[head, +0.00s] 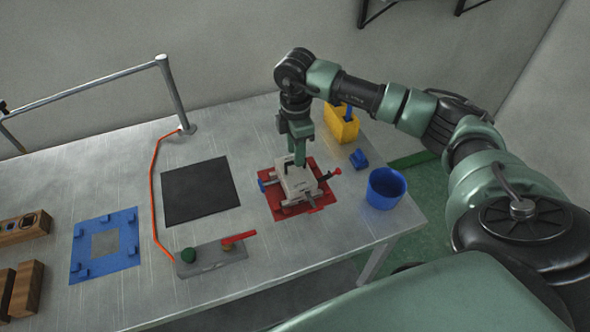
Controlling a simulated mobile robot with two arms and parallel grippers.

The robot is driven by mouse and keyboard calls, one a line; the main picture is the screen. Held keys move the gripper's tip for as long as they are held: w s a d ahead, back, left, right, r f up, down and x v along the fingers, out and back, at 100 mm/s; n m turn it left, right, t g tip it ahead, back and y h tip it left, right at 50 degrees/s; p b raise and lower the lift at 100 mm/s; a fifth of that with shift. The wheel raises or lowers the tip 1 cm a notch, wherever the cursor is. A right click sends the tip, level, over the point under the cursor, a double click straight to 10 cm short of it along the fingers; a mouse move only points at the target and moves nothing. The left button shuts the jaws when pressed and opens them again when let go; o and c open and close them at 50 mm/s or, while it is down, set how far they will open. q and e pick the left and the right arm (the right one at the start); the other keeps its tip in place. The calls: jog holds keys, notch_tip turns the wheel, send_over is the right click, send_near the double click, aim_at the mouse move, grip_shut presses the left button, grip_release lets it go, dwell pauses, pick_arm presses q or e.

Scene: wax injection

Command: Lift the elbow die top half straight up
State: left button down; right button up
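The elbow die is a light grey block on a red base plate (325,193) near the right end of the table. Its top half (298,183) is a pale block, with a dark part showing at its upper edge. My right gripper (298,158) points down onto the top half from above, its green finger at or just over the block's upper edge. Whether it is closed on the die is too small to tell. The die sits within the red fixture, and I cannot see a gap between its halves. My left gripper is not in view.
A blue cup (385,188), a small blue piece (359,158) and a yellow holder (341,124) stand right of the die. Left are a black mat (201,190), a grey control plate (212,257) with a red lever, a blue frame (105,244) and wooden blocks (27,289).

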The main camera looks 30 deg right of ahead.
aim_at(295, 169)
notch_tip(295, 169, down, 4)
jog(key=shift+r+p, duration=0.15)
jog(key=shift+p, duration=0.6)
jog(key=shift+f, duration=0.3)
jog(key=c, duration=0.7)
grip_shut()
jog(key=shift+w+r, duration=0.1)
jog(key=shift+r, duration=0.05)
